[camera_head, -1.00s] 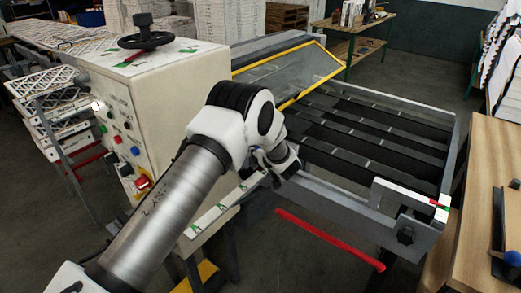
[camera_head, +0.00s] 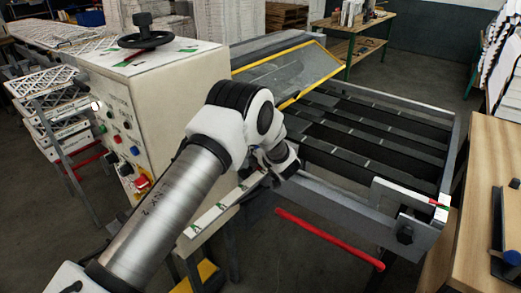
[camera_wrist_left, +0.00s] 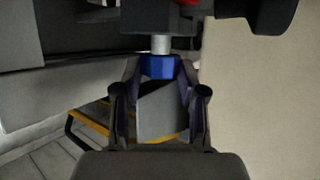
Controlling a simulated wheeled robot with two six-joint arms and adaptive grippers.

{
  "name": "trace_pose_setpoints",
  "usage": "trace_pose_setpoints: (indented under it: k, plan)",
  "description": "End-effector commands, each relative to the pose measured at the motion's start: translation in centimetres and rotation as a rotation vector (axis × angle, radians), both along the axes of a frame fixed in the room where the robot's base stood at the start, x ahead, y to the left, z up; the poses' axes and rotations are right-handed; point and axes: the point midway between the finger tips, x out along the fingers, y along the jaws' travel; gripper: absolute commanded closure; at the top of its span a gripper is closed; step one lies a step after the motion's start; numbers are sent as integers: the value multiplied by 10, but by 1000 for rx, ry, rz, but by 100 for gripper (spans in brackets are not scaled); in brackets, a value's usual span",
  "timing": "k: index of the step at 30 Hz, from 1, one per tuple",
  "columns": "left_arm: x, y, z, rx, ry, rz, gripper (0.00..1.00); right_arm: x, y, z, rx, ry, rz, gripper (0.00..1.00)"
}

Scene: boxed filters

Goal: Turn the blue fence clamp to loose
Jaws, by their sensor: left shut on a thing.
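The blue fence clamp (camera_wrist_left: 159,67) shows in the left wrist view as a blue collar below a short pale metal rod. A grey flat-sided piece (camera_wrist_left: 163,111) lies just below the collar, between the fingers. My left gripper (camera_wrist_left: 160,84) is shut on the clamp, with one dark finger on each side. In the head view my left arm reaches to the front edge of the machine. Its wrist end (camera_head: 281,163) is there, and the arm hides the clamp and most of the gripper. My right gripper is in neither view.
The cream control box (camera_head: 165,95) with buttons and a black handwheel (camera_head: 146,38) stands close left of my wrist. A slatted bed (camera_head: 375,130) and yellow-edged clear guard (camera_head: 290,75) lie beyond. A red bar (camera_head: 330,240) is in front. A wooden bench (camera_head: 482,210) is at right.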

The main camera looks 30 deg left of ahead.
Motion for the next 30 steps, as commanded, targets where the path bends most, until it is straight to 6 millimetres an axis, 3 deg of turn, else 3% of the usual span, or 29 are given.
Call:
trace_pose_setpoints:
  k: [3, 4, 6, 17, 20, 30]
  plan:
    - [-1, 0, -2, -1, 2, 1, 94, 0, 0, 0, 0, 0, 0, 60]
    - [-1, 0, -2, -2, 2, 1, 55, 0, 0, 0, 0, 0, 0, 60]
    - [-1, 0, -2, -1, 2, 1, 34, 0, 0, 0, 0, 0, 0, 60]
    - [-2, -3, 1, 0, 1, 0, 34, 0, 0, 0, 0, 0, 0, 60]
    - [-9, -13, 7, 1, 1, -3, 34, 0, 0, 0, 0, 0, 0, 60]
    - [-55, -73, 37, 1, 3, -2, 34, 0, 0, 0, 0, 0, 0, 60]
